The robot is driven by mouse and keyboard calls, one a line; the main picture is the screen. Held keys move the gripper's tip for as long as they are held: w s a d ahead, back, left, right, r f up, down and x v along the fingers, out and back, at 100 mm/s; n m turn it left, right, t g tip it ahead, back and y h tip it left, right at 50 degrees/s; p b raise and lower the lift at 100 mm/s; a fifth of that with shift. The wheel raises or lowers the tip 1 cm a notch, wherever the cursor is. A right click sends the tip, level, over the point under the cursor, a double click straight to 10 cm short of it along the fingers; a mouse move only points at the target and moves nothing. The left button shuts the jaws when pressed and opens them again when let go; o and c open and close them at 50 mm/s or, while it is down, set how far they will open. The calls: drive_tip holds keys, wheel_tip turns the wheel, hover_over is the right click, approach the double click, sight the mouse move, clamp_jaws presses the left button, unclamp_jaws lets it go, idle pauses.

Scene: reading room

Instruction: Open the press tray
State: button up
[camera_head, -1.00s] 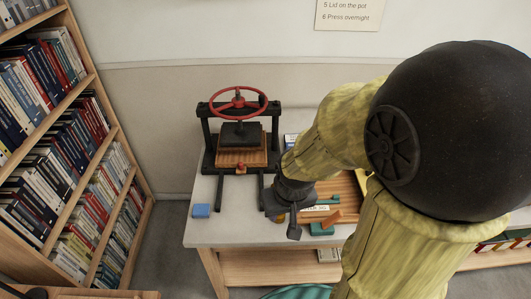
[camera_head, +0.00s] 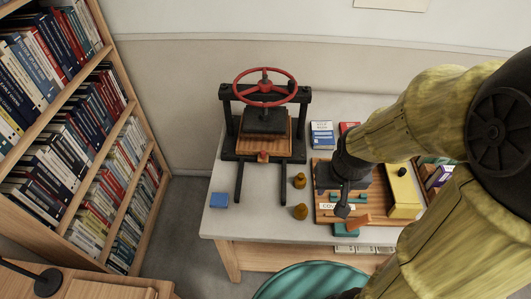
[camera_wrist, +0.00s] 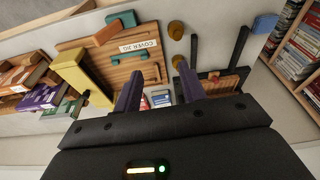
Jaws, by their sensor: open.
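The book press (camera_head: 231,144) stands at the back of the pale table, with a red handwheel (camera_head: 265,87) on top and a dark plate under it. Its wooden press tray (camera_head: 277,140) sits under the plate, pushed in, with a small reddish knob (camera_head: 263,156) at its front. Two dark rails run forward from the tray. My gripper (camera_head: 343,205) is open and empty, to the right of the press and above the cover jig board. In the wrist view, my open fingers (camera_wrist: 160,90) point toward the table and the press tray (camera_wrist: 222,86) lies to their right.
The wooden jig board (camera_head: 375,216) carries a yellow block (camera_head: 403,190) and small green and orange pieces. Two brass weights (camera_head: 299,180) stand between rails and board. A blue block (camera_head: 219,200) lies left of the rails. Books (camera_head: 322,135) lie behind. A bookshelf (camera_head: 140,150) stands left.

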sight(264, 152)
drive_tip(key=w+a+f+n+t+y+b, duration=0.1)
drive_tip(key=w+f+n+b, duration=0.25)
drive_tip(key=f, duration=0.45)
drive_tip(key=w+a+f+n+t+y+b, duration=0.1)
drive_tip(key=w+f+n+y+b, duration=0.1)
drive_tip(key=w+f+b, duration=0.4)
drive_tip(key=w+a+n+t+y+b, duration=0.2)
drive_tip(key=w+a+n+t+y, duration=0.1)
drive_tip(key=w+t+y, duration=0.2)
drive_tip(key=shift+w+a+r+y+b, duration=0.2)
drive_tip(key=shift+w+r+y+b, duration=0.2)
drive_tip(key=shift+y, duration=0.2)
drive_tip(key=shift+f, duration=0.1)
drive_tip(key=b+x, duration=0.1)
drive_tip(key=x, duration=1.6)
drive_tip(key=shift+w, duration=0.3)
drive_tip(key=shift+c, duration=0.2)
